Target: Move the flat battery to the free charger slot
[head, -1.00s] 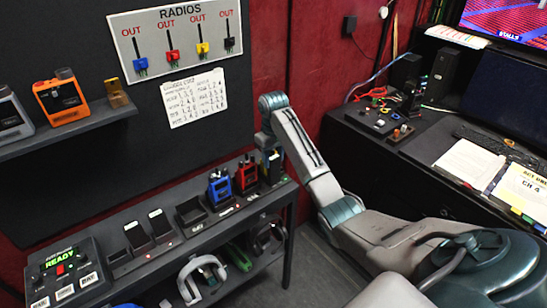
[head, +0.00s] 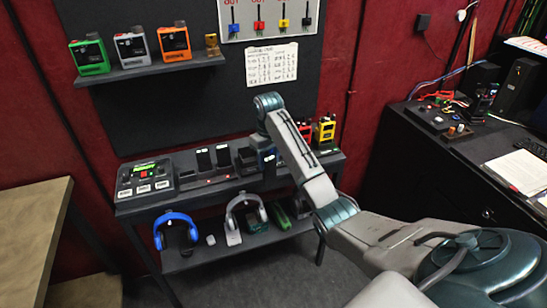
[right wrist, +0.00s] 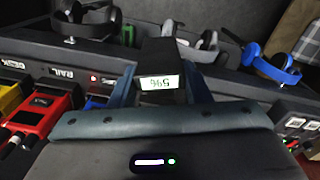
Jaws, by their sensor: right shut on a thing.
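My right gripper (right wrist: 160,92) is shut on a dark battery (right wrist: 157,60) whose small lit display reads about 5%, upside down in the right wrist view. In the head view the right gripper (head: 268,156) hangs over the shelf top, and the battery there is mostly hidden by it. Two dark upright units with lit displays, a left one (head: 203,160) and a right one (head: 223,156), stand in charger slots. A dark empty-looking slot (head: 247,158) is just left of my gripper. My left gripper is not in view.
A console (head: 145,178) with a green READY display stands left of the charger. Red (head: 305,131) and yellow (head: 325,131) radios stand to the right, close to my arm. Blue headphones (head: 175,222) and white headphones (head: 245,205) hang below the shelf top.

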